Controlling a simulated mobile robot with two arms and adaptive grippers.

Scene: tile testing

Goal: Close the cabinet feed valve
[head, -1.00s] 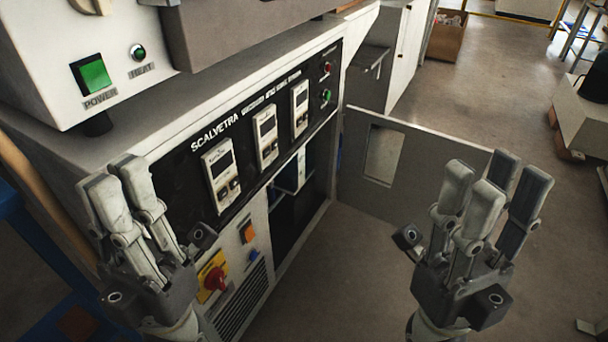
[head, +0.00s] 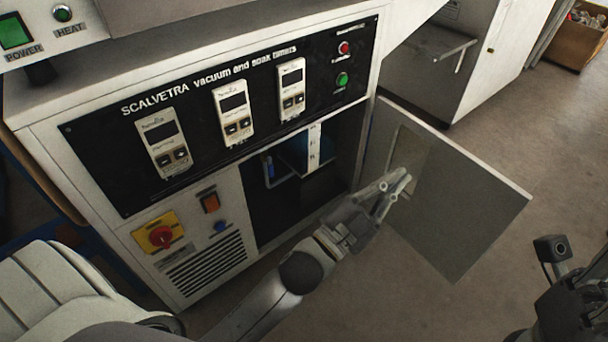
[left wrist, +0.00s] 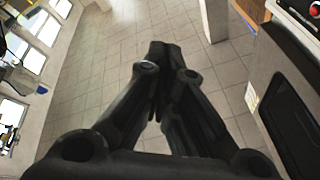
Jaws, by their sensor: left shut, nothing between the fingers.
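The white cabinet (head: 110,158) stands with its lower compartment (head: 290,175) open. Inside the dark compartment I see a light upright strip (head: 314,147) and a small blue part (head: 268,168). I cannot make out a feed valve for certain. My left gripper (head: 402,178) is shut and empty, in front of the open cabinet door (head: 460,215), to the right of the compartment opening. Its closed fingers also show in the left wrist view (left wrist: 165,55). My right gripper (head: 568,285) is partly cut off at the lower right, and its fingers do not show clearly.
A red rotary switch on a yellow plate (head: 159,233), an orange switch (head: 210,202) and a vent grille (head: 207,265) are left of the opening. Three timers, one of them here (head: 236,110), sit above. The open door juts out over bare floor (head: 525,150).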

